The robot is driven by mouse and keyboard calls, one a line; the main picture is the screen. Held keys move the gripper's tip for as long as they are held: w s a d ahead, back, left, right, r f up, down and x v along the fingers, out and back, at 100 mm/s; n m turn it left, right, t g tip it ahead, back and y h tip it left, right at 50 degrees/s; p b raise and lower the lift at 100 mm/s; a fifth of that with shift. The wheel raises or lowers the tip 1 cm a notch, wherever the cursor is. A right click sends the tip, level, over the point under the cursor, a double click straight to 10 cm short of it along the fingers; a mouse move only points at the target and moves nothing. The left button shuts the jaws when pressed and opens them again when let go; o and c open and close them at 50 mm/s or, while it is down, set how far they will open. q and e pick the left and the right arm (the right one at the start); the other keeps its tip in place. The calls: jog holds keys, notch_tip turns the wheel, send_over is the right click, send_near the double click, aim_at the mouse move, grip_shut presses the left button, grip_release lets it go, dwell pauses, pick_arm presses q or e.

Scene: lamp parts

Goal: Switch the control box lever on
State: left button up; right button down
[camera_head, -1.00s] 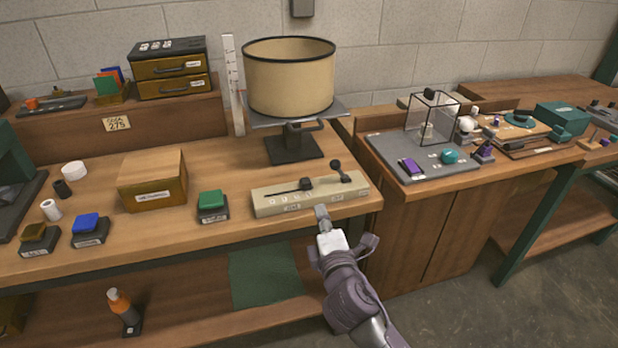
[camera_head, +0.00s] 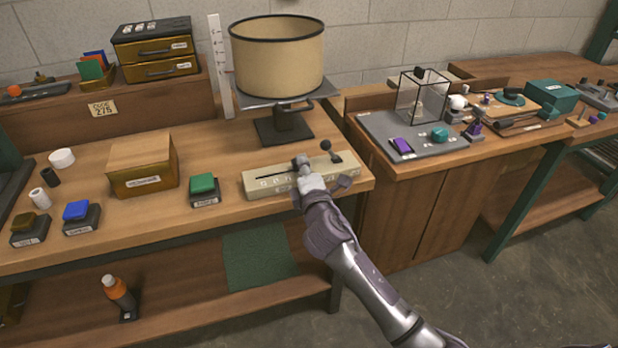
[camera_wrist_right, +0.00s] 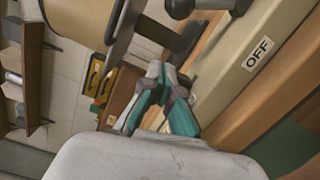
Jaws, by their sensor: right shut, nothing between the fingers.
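The beige control box (camera_head: 262,184) lies at the front right of the main bench. A lever with a black ball knob (camera_head: 326,146) rises near its right end, its knob tilted left. My right gripper (camera_head: 302,163) is shut and empty over the middle of the box, left of the ball knob. It hides the slider knob and part of the slot; I cannot tell whether it touches them. In the right wrist view, the shut fingers (camera_wrist_right: 160,85) are beside the box, with an "OFF" label (camera_wrist_right: 257,53) to their right. My left gripper is not in view.
A lamp with a tan shade (camera_head: 277,60) stands behind the box. A green block on a dark base (camera_head: 203,187) and a wooden box (camera_head: 142,168) are to its left. A grey board (camera_head: 430,150) with small parts is to the right.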

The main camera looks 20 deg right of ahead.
aim_at(323, 171)
jog(key=shift+w+d+r+p, duration=0.1)
jog(key=shift+w+d+p, duration=0.1)
jog(key=shift+d, duration=0.45)
jog(key=shift+w+d+r+p, duration=0.15)
jog(key=shift+w+d, duration=0.05)
jog(key=shift+d, duration=0.45)
jog(key=shift+w+d+r+p, duration=0.1)
jog(key=shift+w+d+p, duration=0.1)
jog(key=shift+d, duration=0.45)
jog(key=shift+r, duration=0.15)
